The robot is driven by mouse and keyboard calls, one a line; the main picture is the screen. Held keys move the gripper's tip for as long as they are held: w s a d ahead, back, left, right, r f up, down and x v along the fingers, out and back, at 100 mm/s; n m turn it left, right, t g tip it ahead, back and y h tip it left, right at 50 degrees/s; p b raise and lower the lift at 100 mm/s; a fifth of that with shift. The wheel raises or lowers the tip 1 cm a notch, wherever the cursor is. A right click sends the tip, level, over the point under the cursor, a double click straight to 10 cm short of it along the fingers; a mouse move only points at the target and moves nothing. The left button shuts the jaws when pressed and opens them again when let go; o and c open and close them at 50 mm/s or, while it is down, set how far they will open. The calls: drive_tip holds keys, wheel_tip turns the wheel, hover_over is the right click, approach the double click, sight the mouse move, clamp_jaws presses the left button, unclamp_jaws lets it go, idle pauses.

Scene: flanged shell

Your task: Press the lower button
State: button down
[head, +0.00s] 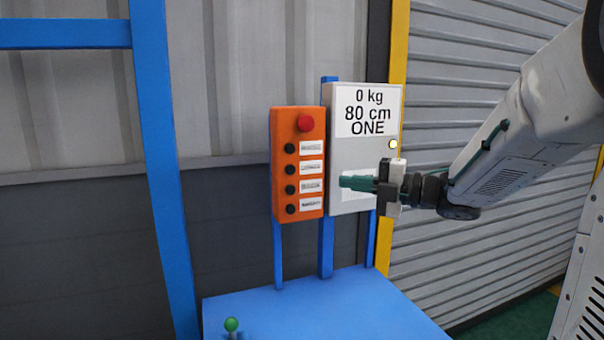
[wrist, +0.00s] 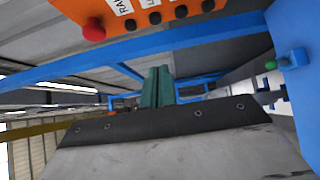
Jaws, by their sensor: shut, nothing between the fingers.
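An orange control box (head: 283,165) hangs on a blue post, with a red button (head: 305,123) on top and a column of several black buttons below it, each beside a white label. The lowest black button (head: 291,209) is at the bottom left of the box. In the wrist view the box (wrist: 150,6) is at the top edge, with the lowest button (wrist: 208,5) at the right of the row. My gripper (head: 343,181) is shut and empty, with green fingers pointing left. It appears in front of the grey panel, right of the orange box, apart from the buttons.
A grey panel (head: 365,155) reading "0 kg 80 cm ONE" stands beside the orange box, with a small pale round knob on its right side. A blue platform (head: 320,305) lies below, with a green-topped lever (head: 231,325). A blue frame upright (head: 160,150) stands left.

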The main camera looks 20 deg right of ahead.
idle(0.3)
approach(286, 170)
drive_tip(key=s+a+x, duration=0.1)
drive_tip(key=x, duration=0.4)
drive_tip(key=shift+w+d, duration=0.3)
drive_tip(key=shift+w, duration=0.45)
